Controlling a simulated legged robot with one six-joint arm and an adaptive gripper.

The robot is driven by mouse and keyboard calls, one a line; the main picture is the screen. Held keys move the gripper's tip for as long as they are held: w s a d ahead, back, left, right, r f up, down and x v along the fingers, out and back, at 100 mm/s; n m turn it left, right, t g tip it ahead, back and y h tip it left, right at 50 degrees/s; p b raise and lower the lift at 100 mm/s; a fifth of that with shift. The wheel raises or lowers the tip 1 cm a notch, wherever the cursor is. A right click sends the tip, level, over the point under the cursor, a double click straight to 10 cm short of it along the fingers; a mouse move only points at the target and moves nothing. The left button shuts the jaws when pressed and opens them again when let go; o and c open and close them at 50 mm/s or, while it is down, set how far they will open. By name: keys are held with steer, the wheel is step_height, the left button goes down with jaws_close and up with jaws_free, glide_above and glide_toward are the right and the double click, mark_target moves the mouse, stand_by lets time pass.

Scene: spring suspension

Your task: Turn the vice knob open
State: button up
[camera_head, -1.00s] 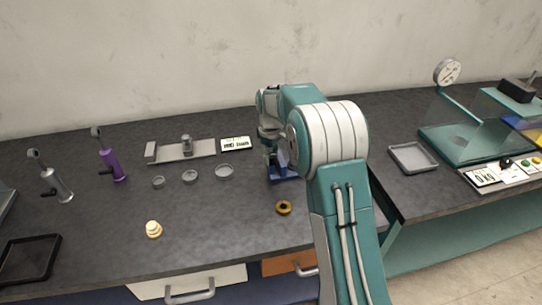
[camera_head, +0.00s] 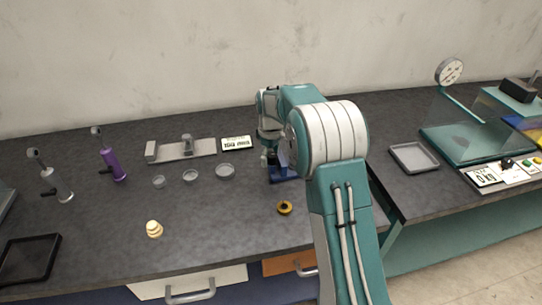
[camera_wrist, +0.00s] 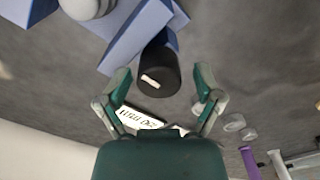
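The blue vice (camera_head: 284,173) stands on the dark bench, partly hidden behind my arm in the head view. In the wrist view its blue body (camera_wrist: 133,38) fills the upper middle. A black round knob (camera_wrist: 160,72) with a small white mark sticks out from the blue body towards my gripper. My gripper (camera_wrist: 162,78) is open, one finger on each side of the knob, with visible gaps on both sides. Whether the fingertips reach the knob in depth is hard to tell. In the head view, my arm hides most of the gripper.
A grey measuring slide (camera_head: 185,149) and a display (camera_head: 237,143) lie left of the vice, with several small dishes before them. A black and yellow ring (camera_head: 285,207) lies in front of the vice. A grey tray (camera_head: 413,157) stands to the right.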

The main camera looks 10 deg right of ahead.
mark_target(270, 153)
steer(key=shift+r, duration=0.1)
step_height(270, 153, up, 12)
stand_by(0.5)
steer(key=shift+w, duration=0.1)
